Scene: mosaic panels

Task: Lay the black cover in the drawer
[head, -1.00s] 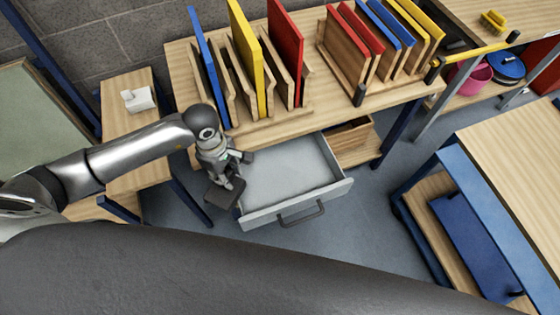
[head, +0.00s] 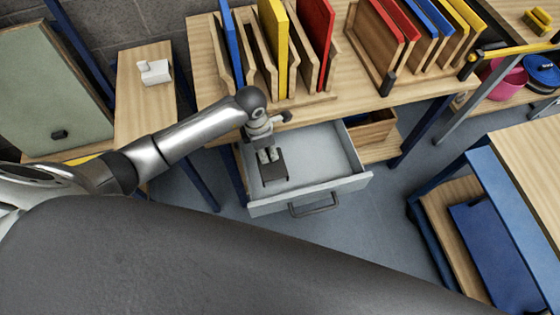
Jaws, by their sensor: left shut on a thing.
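The black cover (head: 274,172) is a small dark flat piece in the head view. My left gripper (head: 268,158) is shut on it and holds it over the left part of the open drawer. I cannot tell whether the cover touches the drawer floor. The grey drawer (head: 325,158) is pulled out below the wooden bench, its floor bare to the right of the cover, with a dark handle (head: 314,205) on its front. My right gripper is not in view.
Coloured panels (head: 273,45) stand in wooden racks on the bench (head: 345,88) above the drawer. An open wooden box (head: 371,132) is right of the drawer. A blue-framed table (head: 520,160) stands at the right, with clear floor between.

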